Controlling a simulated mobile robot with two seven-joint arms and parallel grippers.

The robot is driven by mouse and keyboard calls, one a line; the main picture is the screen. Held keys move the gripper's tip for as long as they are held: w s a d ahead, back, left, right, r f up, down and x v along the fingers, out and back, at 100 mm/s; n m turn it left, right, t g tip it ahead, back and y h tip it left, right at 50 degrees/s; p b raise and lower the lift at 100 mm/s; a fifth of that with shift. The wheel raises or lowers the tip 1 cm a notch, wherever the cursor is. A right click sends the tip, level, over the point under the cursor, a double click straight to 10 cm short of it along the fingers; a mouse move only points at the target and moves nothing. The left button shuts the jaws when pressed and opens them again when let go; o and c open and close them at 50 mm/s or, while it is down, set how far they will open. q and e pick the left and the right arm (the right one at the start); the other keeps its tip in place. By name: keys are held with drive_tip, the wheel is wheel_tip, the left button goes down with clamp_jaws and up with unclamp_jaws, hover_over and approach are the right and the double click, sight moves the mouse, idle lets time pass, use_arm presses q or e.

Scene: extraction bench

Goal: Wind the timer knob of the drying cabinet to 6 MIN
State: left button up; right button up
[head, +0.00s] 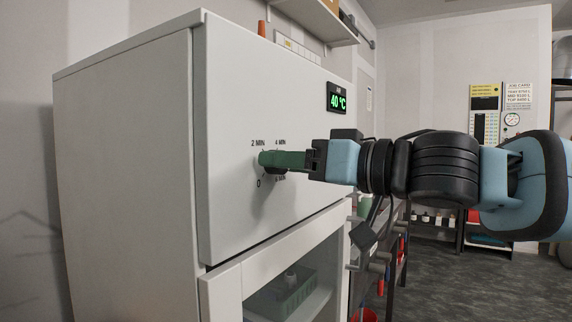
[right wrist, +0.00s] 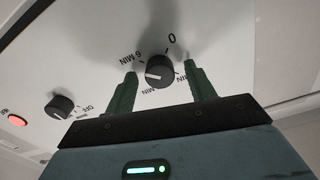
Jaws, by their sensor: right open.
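The white drying cabinet (head: 125,150) stands at the left of the head view, with its front panel facing right. Its black timer knob (right wrist: 159,72) shows in the right wrist view, ringed by labels including 0 and 6 MIN. The knob's white mark points left in that view, between the 6 MIN label and the MIN label below it. My right gripper (head: 264,160) is open, its green fingers (right wrist: 160,74) on either side of the knob with a visible gap at each side. My left gripper is not in view.
A second black knob (right wrist: 60,106) marked OFF and a red button (right wrist: 17,119) sit beside the timer knob. A green display (head: 338,100) reads 40 °C. Below is a glazed compartment (head: 295,270) holding a green rack. A shelf (head: 315,20) hangs behind the cabinet.

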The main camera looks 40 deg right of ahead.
drive_tip(key=p+v, duration=0.8)
drive_tip(key=shift+p, duration=0.3)
idle(0.3)
